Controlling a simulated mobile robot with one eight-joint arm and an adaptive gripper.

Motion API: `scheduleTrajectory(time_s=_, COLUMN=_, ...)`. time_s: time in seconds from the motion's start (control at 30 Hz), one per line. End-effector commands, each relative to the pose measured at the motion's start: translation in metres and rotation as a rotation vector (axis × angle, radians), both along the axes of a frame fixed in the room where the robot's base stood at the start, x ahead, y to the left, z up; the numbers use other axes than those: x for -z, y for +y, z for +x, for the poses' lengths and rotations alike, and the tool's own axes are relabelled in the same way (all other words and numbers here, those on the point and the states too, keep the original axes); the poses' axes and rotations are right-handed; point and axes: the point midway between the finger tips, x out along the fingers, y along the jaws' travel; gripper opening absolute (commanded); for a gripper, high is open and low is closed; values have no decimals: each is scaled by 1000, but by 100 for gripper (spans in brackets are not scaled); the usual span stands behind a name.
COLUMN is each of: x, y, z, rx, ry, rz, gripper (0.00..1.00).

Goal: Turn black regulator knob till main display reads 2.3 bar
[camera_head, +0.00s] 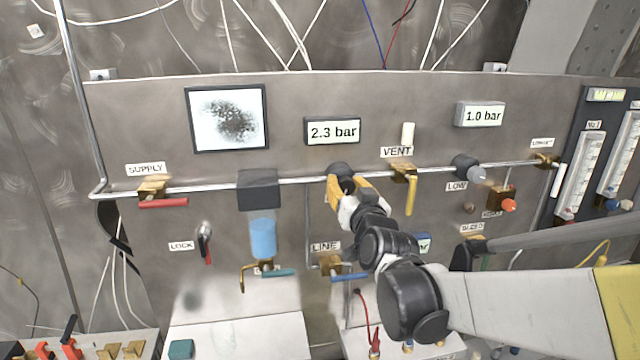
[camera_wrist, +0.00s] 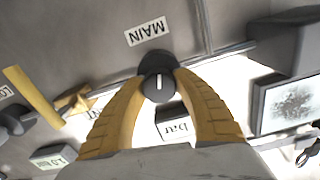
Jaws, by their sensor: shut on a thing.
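The black regulator knob (camera_wrist: 158,86) with a white pointer line sits beside the MAIN label (camera_wrist: 146,31) in the wrist view. My gripper (camera_wrist: 157,90) has its two yellow fingers shut on the knob, one on each side. In the head view my gripper (camera_head: 346,186) reaches the black regulator (camera_head: 340,170) on the pipe and hides part of it. The main display (camera_head: 332,131) above it reads 2.3 bar. In the wrist view the main display (camera_wrist: 174,127) is upside down and partly hidden by the fingers.
A second display (camera_head: 480,115) at the right reads 1.0 bar, above the LOW regulator (camera_head: 466,167). The VENT valve with a yellow handle (camera_head: 411,194) is close to the right of my gripper. A blue filter bowl (camera_head: 263,238) hangs to the left.

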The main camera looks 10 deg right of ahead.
Motion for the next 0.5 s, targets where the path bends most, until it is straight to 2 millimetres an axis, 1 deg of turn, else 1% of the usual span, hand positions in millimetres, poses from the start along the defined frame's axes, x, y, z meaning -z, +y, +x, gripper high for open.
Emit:
scheduleTrajectory(time_s=0.1, x=0, y=0, z=0, rx=0, ry=0, rz=53, gripper=5)
scheduleTrajectory(time_s=0.3, x=0, y=0, z=0, rx=0, ry=0, rz=54, gripper=5)
scheduleTrajectory(time_s=0.33, x=0, y=0, z=0, rx=0, ry=0, rz=53, gripper=44)
scheduleTrajectory(time_s=0.37, x=0, y=0, z=0, rx=0, ry=0, rz=53, gripper=53)
scheduleTrajectory(time_s=0.4, x=0, y=0, z=0, rx=0, ry=0, rz=53, gripper=59)
scheduleTrajectory(time_s=0.5, x=0, y=0, z=0, rx=0, ry=0, rz=53, gripper=59)
